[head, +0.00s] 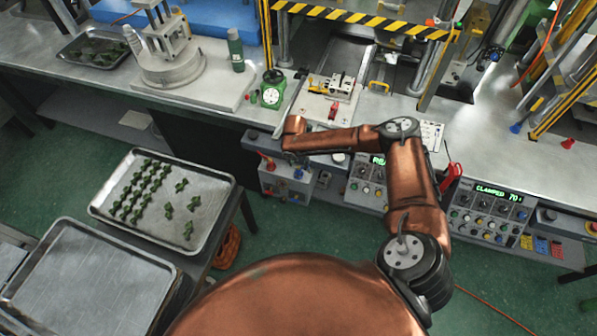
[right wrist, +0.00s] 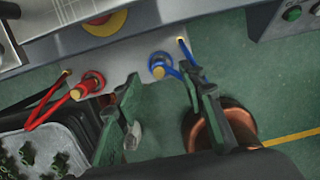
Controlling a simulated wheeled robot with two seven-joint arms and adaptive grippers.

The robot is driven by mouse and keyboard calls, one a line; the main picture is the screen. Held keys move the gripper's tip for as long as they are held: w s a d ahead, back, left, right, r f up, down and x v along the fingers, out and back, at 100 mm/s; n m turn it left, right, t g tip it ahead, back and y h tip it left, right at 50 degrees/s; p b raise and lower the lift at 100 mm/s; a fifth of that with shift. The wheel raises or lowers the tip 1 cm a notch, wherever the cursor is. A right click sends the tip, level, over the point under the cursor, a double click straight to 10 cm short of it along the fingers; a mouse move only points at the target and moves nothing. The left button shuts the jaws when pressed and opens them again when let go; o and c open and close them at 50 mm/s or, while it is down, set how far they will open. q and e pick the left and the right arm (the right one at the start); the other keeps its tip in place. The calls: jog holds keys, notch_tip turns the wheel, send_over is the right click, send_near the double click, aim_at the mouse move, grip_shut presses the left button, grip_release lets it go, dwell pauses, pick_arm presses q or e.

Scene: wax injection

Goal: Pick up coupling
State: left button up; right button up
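The couplings appear to be the small dark green branched pieces (head: 143,190) in the tray at left in the head view. Several stand close together in rows and a few lie apart toward the tray's right. Some also show in the right wrist view (right wrist: 28,156) at the lower left. My right gripper (right wrist: 168,90) has its two fingers wide apart with nothing between them. In the head view my copper right arm reaches left across the machine's front edge, to the right of and beyond the tray; its fingers are hard to make out there. My left gripper is out of view.
The metal tray (head: 226,198) of green pieces sits beside an empty tray (head: 85,285). A red valve (right wrist: 90,85) and a blue valve (right wrist: 160,68) are on the machine front near my right fingers. Another dark tray (head: 75,60) stands on the bench at far left.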

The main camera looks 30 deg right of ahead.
aim_at(298, 167)
jog(key=f, duration=0.4)
jog(key=shift+w+d+f, duration=0.1)
jog(key=shift+w+d, duration=0.05)
jog(key=shift+w, duration=0.1)
jog(key=shift+c, duration=0.3)
grip_shut()
